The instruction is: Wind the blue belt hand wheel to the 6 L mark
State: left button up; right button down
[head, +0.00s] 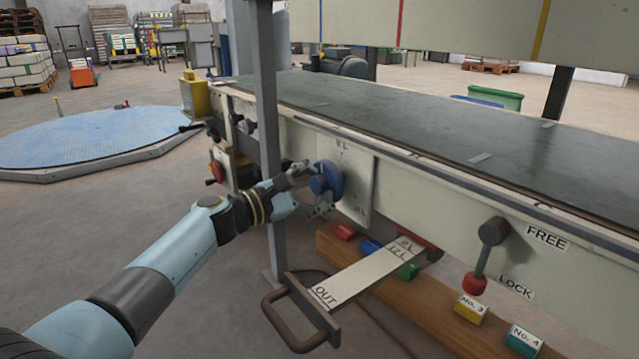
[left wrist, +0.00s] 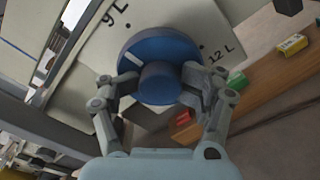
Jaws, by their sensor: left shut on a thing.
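The blue hand wheel (head: 326,180) is mounted on a cream plate (head: 361,182) on the side of the belt frame. In the left wrist view the wheel (left wrist: 170,48) shows a short white line on its left part, left of the round hub. A label reading 9 L (left wrist: 114,13) is above left of the wheel, and 12 L (left wrist: 226,51) is to its right. I cannot make out a 6 L mark. My left gripper (head: 312,190) is shut on the wheel, its fingers on both sides of the hub. My right gripper is out of view.
A grey post (head: 267,130) stands close beside my left forearm. Below are an OUT slide (head: 365,274) with a brown handle and a wooden beam (head: 440,297) with coloured blocks. A red-knobbed lever (head: 482,262) hangs near LOCK. The dark belt (head: 420,110) runs above.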

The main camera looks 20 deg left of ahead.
pick_arm(q)
jog(key=shift+d+r+n+p, duration=0.1)
jog(key=shift+r+n+p, duration=0.25)
jog(key=shift+n, duration=0.55)
jog(key=shift+f, duration=0.25)
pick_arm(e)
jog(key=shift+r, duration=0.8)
pick_arm(q)
jog(key=shift+n, duration=0.3)
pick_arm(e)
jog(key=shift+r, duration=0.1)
pick_arm(q)
jog(key=shift+r+n+p, duration=0.25)
jog(key=shift+n+p, duration=0.4)
jog(key=shift+n, duration=0.25)
jog(key=shift+f+n, duration=0.1)
jog(key=shift+n, duration=0.3)
jog(key=shift+f, duration=0.15)
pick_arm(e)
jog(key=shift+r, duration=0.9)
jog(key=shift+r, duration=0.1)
